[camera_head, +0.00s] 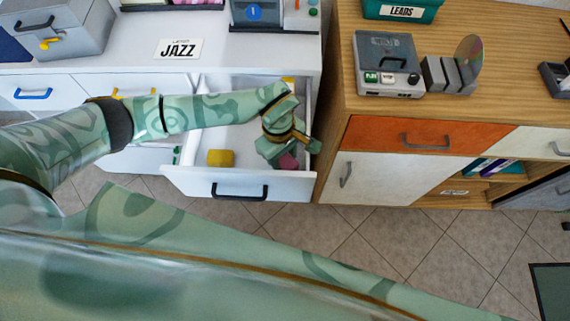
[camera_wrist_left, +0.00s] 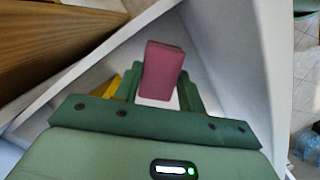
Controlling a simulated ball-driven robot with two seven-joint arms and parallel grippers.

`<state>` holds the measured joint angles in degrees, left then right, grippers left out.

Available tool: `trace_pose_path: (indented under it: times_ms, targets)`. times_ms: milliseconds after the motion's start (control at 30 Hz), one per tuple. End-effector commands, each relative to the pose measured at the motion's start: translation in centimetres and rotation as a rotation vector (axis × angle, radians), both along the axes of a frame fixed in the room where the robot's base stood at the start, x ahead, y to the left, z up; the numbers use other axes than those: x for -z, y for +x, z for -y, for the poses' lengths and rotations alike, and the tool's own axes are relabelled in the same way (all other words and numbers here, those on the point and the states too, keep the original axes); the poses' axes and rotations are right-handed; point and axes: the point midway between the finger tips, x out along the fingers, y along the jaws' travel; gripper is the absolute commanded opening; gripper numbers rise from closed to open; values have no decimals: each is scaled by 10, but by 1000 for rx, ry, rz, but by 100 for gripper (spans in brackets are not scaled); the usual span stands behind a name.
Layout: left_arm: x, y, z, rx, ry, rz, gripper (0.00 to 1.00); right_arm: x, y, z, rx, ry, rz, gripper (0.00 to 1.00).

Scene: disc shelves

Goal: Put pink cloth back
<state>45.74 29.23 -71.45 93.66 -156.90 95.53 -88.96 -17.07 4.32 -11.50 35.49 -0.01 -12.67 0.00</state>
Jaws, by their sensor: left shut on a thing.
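The pink cloth (camera_wrist_left: 163,70) looks like a small folded block and sits between the fingers of my left gripper (camera_wrist_left: 160,92) in the left wrist view. In the head view the left gripper (camera_head: 288,156) is shut on the pink cloth (camera_head: 288,161), inside the open white drawer (camera_head: 240,186) near its right side. I cannot tell whether the cloth touches the drawer floor. A yellow block-shaped item (camera_head: 221,158) lies in the drawer to the left of the gripper. My right gripper is not in view.
The white counter (camera_head: 120,55) with a JAZZ sign (camera_head: 179,48) stands above the drawer. A wooden cabinet (camera_head: 337,132) stands close on the right, with a grey player (camera_head: 388,64) on top. The tiled floor (camera_head: 400,235) in front is clear.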

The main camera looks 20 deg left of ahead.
Motion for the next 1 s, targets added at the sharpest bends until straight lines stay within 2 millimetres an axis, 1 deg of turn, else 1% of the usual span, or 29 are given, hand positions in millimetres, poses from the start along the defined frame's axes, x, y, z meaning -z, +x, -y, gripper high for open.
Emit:
trace_pose_path:
  times_ms: [167,300,367,567,700,733,767,800,1000]
  targets:
    - [19,0,0,-1,-1,-2,19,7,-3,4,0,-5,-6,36]
    - [42,-1,0,-1,-1,-3,19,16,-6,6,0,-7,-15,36]
    - [45,0,0,1,-1,0,19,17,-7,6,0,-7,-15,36]
    - [42,0,0,2,-1,2,19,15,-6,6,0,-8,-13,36]
    - [46,1,0,2,0,2,19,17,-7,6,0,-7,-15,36]
    - [46,1,0,1,0,2,48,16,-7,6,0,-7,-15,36]
    - [46,1,0,1,0,2,57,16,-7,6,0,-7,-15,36]
    - [45,0,0,2,0,2,62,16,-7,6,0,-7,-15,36]
    - [45,0,0,2,-1,2,62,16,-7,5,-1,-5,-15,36]
